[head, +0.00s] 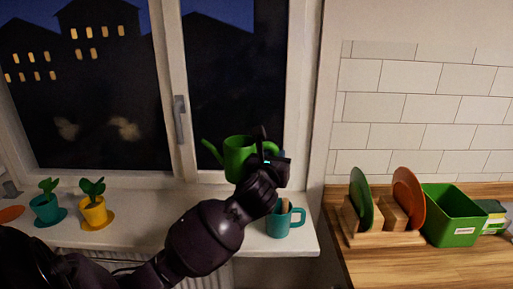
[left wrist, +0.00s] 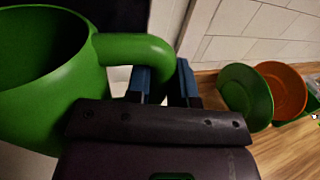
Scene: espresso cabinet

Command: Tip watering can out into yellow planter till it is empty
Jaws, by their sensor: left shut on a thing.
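The green watering can (head: 238,155) is in the air above the right part of the windowsill, with its spout pointing left. It looks roughly upright. My left gripper (head: 268,158) is shut on its handle; in the left wrist view the blue fingertips (left wrist: 163,82) close on the can's handle (left wrist: 135,48). The can's body (left wrist: 40,90) fills the left of that view, and I cannot tell whether water is inside. My right gripper is not in view.
A teal planter (head: 46,208) stands left of the yellow one. A teal mug (head: 282,221) stands on the sill near my left gripper. A dish rack (head: 375,236) with plates and a green bin (head: 453,222) are on the right counter. The sill between planter and mug is partly hidden by my arm.

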